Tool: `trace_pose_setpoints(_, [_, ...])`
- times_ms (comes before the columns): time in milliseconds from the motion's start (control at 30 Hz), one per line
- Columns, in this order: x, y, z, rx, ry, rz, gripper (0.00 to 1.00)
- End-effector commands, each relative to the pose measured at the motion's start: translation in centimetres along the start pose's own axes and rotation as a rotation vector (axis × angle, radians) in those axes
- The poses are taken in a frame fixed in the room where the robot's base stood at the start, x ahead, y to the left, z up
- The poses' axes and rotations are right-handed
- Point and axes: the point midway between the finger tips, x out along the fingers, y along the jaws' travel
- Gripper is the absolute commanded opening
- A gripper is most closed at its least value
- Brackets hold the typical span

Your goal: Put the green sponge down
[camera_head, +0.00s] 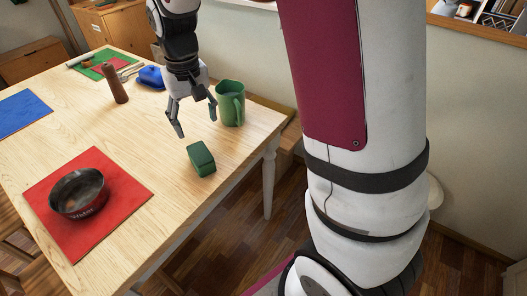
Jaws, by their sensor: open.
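The green sponge (201,159) is a dark green block lying on the wooden table (152,185), near the table's right edge. My gripper (196,129) is open and empty. Its two fingers point down and are spread apart, above and a little behind the sponge in the head view. The fingers do not appear to touch the sponge. The sponge's far side and underside are hidden.
A green mug (231,103) stands close to my gripper's right finger. A metal bowl (79,193) sits on a red mat (117,184). A brown pepper mill (115,84) and a blue object (151,77) stand farther back. The table's middle is clear.

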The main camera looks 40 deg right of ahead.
Motion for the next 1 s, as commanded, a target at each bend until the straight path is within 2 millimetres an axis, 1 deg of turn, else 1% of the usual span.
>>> trace_pose_setpoints(33, [-2.1,0.1,1.4,-0.003,0.02,-0.004,0.65])
trace_pose_setpoints(100, [-4.3,0.3,3.5,-0.008,0.036,-0.008,0.65])
trace_pose_setpoints(167, [-5.9,0.5,5.4,-0.011,0.048,-0.011,0.65])
trace_pose_setpoints(200, [-7.0,0.6,6.6,-0.014,0.058,-0.013,0.65])
trace_pose_setpoints(267, [-8.3,0.8,8.7,-0.018,0.071,-0.015,0.65])
trace_pose_setpoints(300, [-9.1,0.9,10.0,-0.021,0.08,-0.017,0.65])
trace_pose_setpoints(433, [-11.1,1.3,14.5,-0.033,0.109,-0.019,0.65])
trace_pose_setpoints(533, [-12.1,1.6,18.0,-0.04,0.131,-0.02,0.65])
trace_pose_setpoints(600, [-12.4,1.8,20.3,-0.045,0.146,-0.02,0.65])
trace_pose_setpoints(700, [-12.5,2.0,23.2,-0.052,0.165,-0.019,0.65])
trace_pose_setpoints(833, [-12.3,2.2,25.8,-0.058,0.182,-0.017,0.65])
trace_pose_setpoints(900, [-12.1,2.2,26.6,-0.061,0.187,-0.016,0.65])
trace_pose_setpoints(1000, [-12.0,2.3,27.2,-0.062,0.19,-0.015,0.65])
